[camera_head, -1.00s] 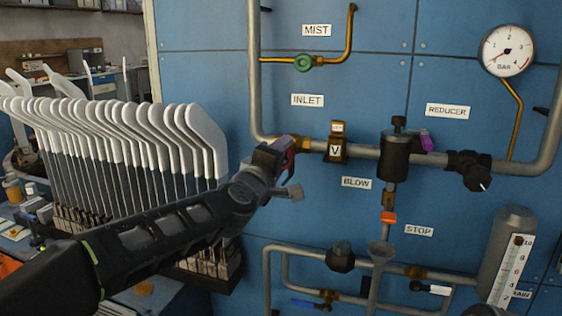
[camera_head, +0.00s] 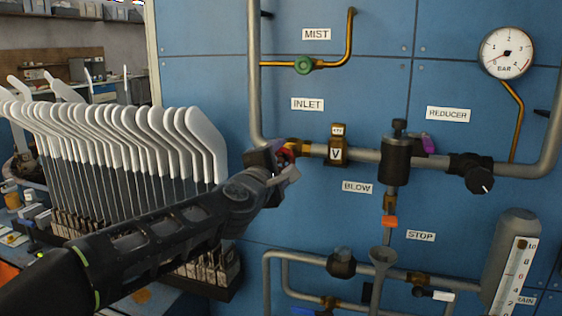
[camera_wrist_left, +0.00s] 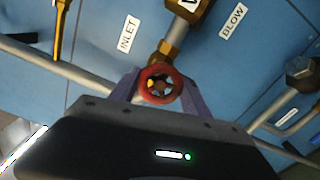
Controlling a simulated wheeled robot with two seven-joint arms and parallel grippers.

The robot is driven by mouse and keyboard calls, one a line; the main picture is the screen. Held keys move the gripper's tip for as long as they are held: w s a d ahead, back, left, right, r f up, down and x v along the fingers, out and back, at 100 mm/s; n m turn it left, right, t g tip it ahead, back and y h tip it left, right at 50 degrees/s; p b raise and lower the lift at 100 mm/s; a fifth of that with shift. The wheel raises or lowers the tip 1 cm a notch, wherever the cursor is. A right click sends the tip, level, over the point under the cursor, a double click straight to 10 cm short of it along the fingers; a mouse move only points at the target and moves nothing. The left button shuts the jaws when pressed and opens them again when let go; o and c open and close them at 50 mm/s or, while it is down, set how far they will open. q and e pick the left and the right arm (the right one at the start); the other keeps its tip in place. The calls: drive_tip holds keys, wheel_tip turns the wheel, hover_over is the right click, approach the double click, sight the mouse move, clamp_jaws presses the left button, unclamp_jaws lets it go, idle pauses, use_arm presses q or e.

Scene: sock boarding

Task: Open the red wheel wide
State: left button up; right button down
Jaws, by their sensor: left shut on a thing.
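The red wheel (camera_wrist_left: 158,85) shows in the left wrist view, at the end of a brass fitting (camera_wrist_left: 167,50) on the inlet pipe. My left gripper (camera_wrist_left: 155,88) is shut on it, with one finger on each side of its rim. In the head view the gripper (camera_head: 283,156) is at the pipe below the INLET label, and it hides most of the wheel; a small bit of red (camera_head: 290,149) shows at its tip. My right gripper is not in view.
A rack of several white sock boards (camera_head: 150,130) stands close to the left of my arm. A pressure gauge (camera_head: 506,52), a green wheel (camera_head: 303,65), a black reducer (camera_head: 396,158) and several pipes sit on the blue panel.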

use_arm(q)
drive_tip(key=shift+d+f, duration=0.1)
drive_tip(key=o, duration=1.4)
drive_tip(key=v, duration=0.7)
drive_tip(key=shift+s+b, duration=0.3)
drive_tip(key=shift+s, duration=0.05)
